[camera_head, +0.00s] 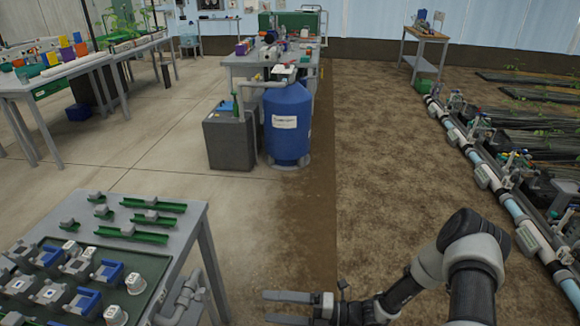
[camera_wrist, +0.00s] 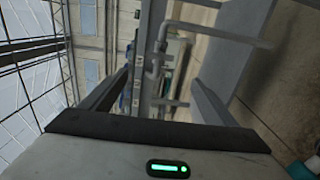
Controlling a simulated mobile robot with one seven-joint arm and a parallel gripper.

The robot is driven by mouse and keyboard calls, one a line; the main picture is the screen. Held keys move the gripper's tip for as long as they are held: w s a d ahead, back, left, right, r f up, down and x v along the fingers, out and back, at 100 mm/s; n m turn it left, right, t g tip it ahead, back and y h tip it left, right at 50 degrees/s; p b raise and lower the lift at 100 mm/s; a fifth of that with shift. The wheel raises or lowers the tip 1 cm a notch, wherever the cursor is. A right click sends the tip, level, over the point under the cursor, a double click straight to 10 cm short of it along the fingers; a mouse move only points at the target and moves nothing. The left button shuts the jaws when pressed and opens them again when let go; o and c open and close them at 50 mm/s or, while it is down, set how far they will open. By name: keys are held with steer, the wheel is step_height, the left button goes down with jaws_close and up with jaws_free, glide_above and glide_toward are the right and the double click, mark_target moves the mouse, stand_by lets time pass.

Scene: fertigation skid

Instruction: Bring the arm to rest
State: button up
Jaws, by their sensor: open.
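My gripper (camera_head: 288,307) is at the bottom middle of the head view, with its two fingers apart and pointing left. Nothing shows between the fingers. My arm is bent and comes in from the lower right. In the wrist view my gripper (camera_wrist: 150,95) shows as two dark fingers spread wide. Beyond them are a grey pipe and table parts, seen tilted on their side. The gripper is right of the near grey table (camera_head: 204,235) and apart from it in the head view.
A grey pipe (camera_head: 187,295) sticks out at the near table's right side. The table carries a green tray (camera_head: 150,268) of fittings. A blue tank (camera_head: 287,125) and dark grey box (camera_head: 229,138) stand further back. A pipe row (camera_head: 490,175) runs along the right. The brown ground between is clear.

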steer(key=s+d+r+m+t+h, duration=0.1)
steer(key=s+d+r+m+h, duration=0.4)
steer(key=r+m, duration=0.75)
steer(key=s+d+r+m+t+h, duration=0.2)
steer(key=s+d+r+m+h, duration=0.2)
steer(key=d+r+m+h, duration=0.6)
steer(key=s+d+r+m+t+h, duration=0.1)
steer(key=s+d+r+m+h, duration=0.25)
steer(key=r+m, duration=1.1)
step_height(320, 180, up, 23)
steer(key=d+n+p, duration=0.1)
steer(key=p, duration=1.9)
steer(key=shift+s+f+n+p, duration=0.15)
steer(key=shift+s+n+p, duration=0.15)
steer(key=shift+p, duration=0.1)
steer(key=shift+y, duration=0.25)
